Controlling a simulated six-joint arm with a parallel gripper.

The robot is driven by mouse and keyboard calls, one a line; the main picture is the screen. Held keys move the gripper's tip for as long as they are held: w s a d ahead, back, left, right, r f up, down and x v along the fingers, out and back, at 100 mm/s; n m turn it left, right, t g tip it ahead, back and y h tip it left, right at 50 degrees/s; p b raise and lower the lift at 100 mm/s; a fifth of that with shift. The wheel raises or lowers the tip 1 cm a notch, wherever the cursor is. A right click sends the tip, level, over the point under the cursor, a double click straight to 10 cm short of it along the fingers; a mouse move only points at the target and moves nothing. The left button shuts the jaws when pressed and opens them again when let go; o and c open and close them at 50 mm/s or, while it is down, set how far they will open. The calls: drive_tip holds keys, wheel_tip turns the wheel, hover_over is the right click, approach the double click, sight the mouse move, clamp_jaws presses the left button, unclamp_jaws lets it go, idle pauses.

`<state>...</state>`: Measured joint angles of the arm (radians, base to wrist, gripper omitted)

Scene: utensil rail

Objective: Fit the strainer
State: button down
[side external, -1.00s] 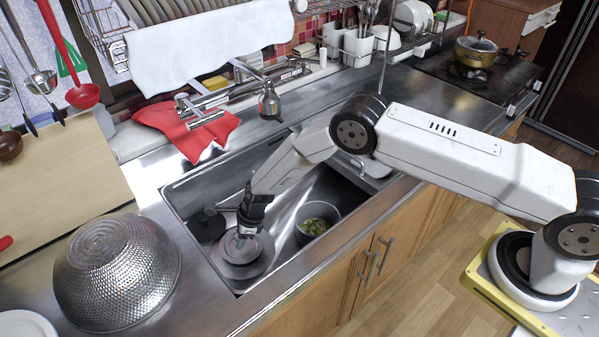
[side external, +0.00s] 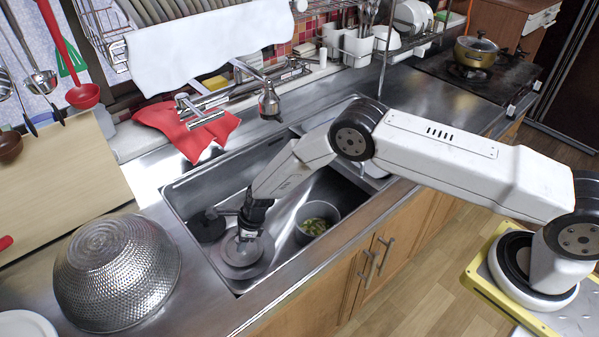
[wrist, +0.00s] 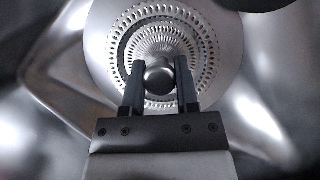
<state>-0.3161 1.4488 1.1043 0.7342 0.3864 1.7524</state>
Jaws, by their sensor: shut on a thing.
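The strainer (wrist: 208,48) is a round metal disc with rings of small slots and a round knob (wrist: 158,72) at its centre. In the wrist view, my gripper (wrist: 159,92) is shut on that knob, one finger on each side. In the side view, my gripper (side external: 246,232) points down into the sink over the round metal piece (side external: 245,260) near the left end of the basin. The fingers hide the middle of it there. I cannot tell whether the strainer sits flush in the drain opening.
The sink (side external: 172,205) has walls around my gripper. A pot with green contents (side external: 318,220) stands in the basin to the right. A dark round object (side external: 207,226) lies to the left. A large metal colander (side external: 117,272) sits upside down on the counter, and the faucet (side external: 268,100) is behind.

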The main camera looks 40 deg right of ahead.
drive_tip(key=shift+f, duration=0.5)
drive_tip(key=shift+c, duration=1.4)
unclamp_jaws()
drive_tip(key=shift+r, duration=0.15)
drive_tip(key=shift+v, duration=3.75)
drive_tip(key=shift+d, duration=0.1)
